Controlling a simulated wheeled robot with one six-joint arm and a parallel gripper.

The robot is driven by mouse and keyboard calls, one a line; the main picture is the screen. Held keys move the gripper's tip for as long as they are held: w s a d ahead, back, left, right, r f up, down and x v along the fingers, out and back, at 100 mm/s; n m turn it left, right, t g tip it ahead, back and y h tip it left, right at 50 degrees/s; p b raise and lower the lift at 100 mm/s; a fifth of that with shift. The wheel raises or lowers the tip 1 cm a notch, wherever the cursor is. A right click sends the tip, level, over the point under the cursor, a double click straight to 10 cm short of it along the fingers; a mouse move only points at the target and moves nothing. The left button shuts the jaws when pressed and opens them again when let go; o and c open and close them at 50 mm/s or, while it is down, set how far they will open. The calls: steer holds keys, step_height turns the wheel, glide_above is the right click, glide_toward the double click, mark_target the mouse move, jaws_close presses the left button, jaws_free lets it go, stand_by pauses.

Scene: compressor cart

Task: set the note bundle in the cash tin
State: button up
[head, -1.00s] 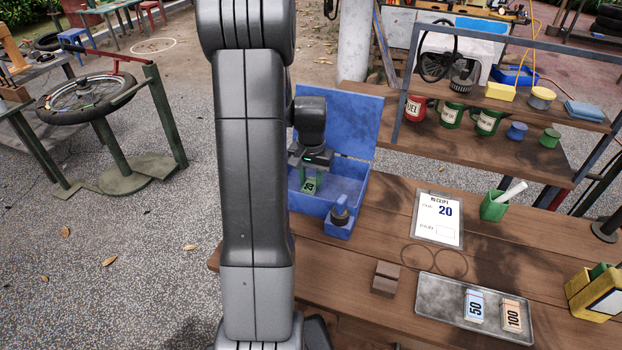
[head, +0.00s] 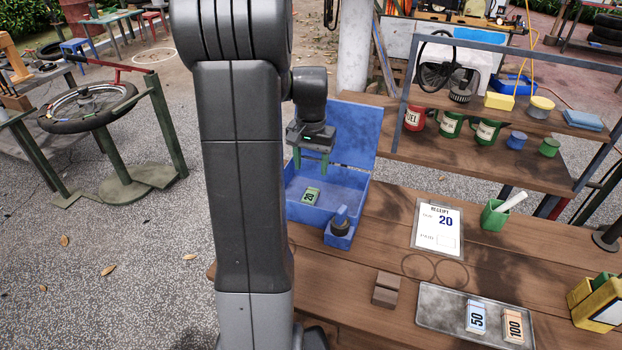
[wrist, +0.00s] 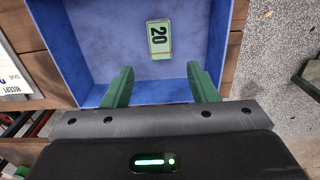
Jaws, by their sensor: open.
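The blue cash tin (head: 304,212) stands on the wooden workbench with its lid raised at the back. The green note bundle marked 20 (head: 311,196) lies inside it on the floor of the tin; it also shows in the wrist view (wrist: 159,40), apart from the tin's walls. My gripper (head: 311,165) is above the tin, its green fingers pointing down. In the wrist view my gripper (wrist: 161,82) has its fingers wide apart with nothing between them, and the bundle lies clear of them.
A metal tray (head: 440,310) holds bundles marked 50 (head: 477,317) and 100 (head: 513,325). A receipt sheet marked 20 (head: 437,227), a green pen cup (head: 495,214) and a stamp (head: 341,229) stand near the tin. Shelves with mugs are behind.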

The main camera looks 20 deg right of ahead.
steer(key=shift+r, duration=1.5)
